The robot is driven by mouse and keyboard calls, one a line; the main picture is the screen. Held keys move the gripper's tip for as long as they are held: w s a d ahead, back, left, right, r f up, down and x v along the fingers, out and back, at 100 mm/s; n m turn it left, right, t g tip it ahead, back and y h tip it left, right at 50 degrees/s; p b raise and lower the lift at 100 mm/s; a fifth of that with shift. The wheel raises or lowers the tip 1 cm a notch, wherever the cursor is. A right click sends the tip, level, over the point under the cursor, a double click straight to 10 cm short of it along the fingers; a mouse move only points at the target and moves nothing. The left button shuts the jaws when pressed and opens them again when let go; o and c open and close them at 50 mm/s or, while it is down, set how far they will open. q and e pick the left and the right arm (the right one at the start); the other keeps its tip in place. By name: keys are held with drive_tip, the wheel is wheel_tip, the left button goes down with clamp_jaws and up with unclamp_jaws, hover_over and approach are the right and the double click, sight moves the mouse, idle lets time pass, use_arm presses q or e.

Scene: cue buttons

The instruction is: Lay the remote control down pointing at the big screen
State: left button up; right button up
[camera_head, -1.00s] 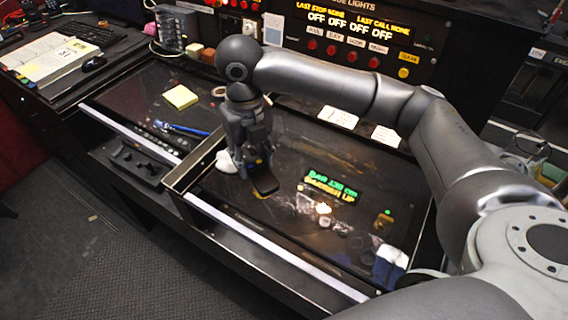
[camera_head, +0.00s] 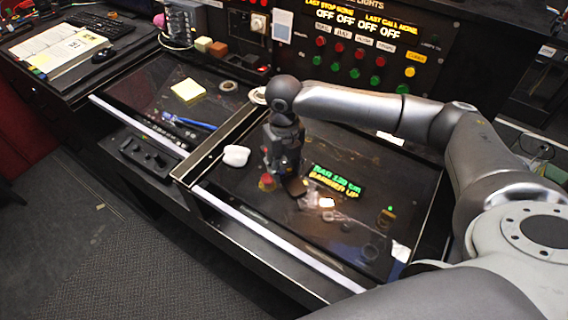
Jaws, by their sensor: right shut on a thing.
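My right gripper (camera_head: 284,170) points down over the dark glossy desk panel (camera_head: 225,185), left of the small lit display. It is shut on a small dark slab with a brownish face, which seems to be the remote control (camera_head: 296,187). The slab's lower end sticks out below the fingers; the rest is hidden. I cannot tell whether it touches the panel. The lit display (camera_head: 336,182) reads "BAR 120 cm BARRIER UP". A larger upright panel (camera_head: 370,40) with "OFF" readouts stands behind; I cannot tell whether it is the big screen. My left gripper is not in view.
A white lump (camera_head: 236,156) lies left of the gripper, and a red knob (camera_head: 267,182) is close beside it. A yellow note pad (camera_head: 188,90) and a blue pen-like thing (camera_head: 190,122) lie further left. A bright spot and small round parts are right of the gripper.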

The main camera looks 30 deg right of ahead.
sight(284, 169)
drive_tip(key=o, duration=1.1)
drive_tip(key=shift+f, duration=0.1)
drive_tip(key=shift+c, duration=0.2)
wheel_tip(284, 169, up, 12)
drive_tip(key=b, duration=0.1)
